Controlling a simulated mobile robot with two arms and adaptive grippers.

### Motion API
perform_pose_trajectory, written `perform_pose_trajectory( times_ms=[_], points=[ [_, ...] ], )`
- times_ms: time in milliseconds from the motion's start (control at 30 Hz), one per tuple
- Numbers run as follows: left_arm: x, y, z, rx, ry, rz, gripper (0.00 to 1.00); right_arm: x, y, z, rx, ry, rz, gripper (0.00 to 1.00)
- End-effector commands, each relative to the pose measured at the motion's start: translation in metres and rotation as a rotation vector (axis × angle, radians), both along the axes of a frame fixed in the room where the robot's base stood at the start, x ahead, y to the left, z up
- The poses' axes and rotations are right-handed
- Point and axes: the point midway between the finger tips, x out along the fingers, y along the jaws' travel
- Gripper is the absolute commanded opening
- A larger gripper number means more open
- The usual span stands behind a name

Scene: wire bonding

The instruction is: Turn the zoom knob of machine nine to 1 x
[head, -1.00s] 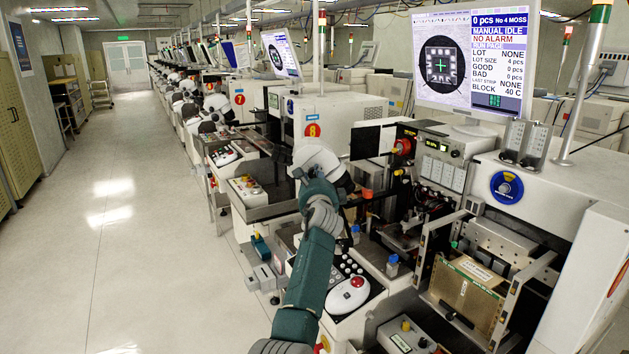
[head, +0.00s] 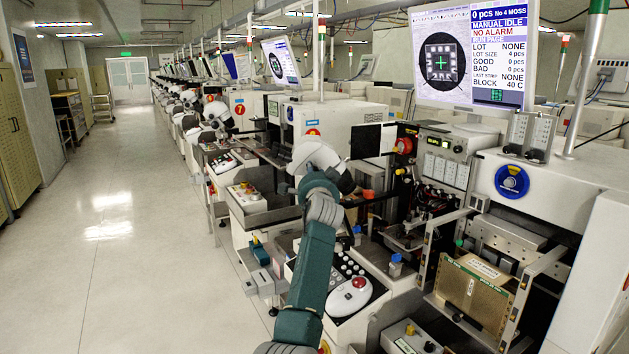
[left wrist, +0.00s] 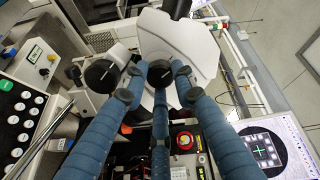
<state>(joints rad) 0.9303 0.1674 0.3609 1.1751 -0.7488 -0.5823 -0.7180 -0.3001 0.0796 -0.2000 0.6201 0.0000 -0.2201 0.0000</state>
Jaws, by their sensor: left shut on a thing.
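The white microscope head (head: 318,154) of the nearest machine stands at mid-picture in the head view, partly behind my left arm. In the left wrist view its white body (left wrist: 190,45) carries two black round knobs. My left gripper (left wrist: 155,88) has its blue fingers closed around the zoom knob (left wrist: 160,73), touching its rim. The other black knob (left wrist: 102,75) is to the left, outside the grip. I cannot read any scale mark on the knob. In the head view my left gripper is mostly hidden behind its wrist. My right gripper is not in view.
A monitor (head: 472,55) reading MANUAL IDLE stands above the machine. A control panel with a white mouse (head: 350,297) is below the microscope. A brown magazine (head: 470,293) sits at the right. Machine eight (head: 345,118) stands behind. The aisle floor (head: 120,240) is clear.

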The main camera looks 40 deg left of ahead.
Motion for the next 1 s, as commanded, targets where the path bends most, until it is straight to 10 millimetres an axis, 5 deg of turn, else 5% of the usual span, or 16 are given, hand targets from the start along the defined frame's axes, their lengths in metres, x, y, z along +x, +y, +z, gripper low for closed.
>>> perform_pose_trajectory(
  times_ms=[767,800,867,1000],
  points=[
    [-0.0015,0.0029,-0.0056,-0.080,-0.059,0.007,0.00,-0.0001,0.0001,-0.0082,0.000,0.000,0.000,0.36],
    [-0.0016,0.0029,-0.0057,-0.080,-0.059,0.007,0.33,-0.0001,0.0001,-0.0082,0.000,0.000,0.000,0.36],
    [-0.0015,0.0027,-0.0058,-0.080,-0.058,0.007,0.44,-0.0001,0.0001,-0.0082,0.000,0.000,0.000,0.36],
    [-0.0009,0.0017,-0.0040,-0.078,-0.061,0.004,0.46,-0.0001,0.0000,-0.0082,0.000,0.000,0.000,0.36]
  ],
)
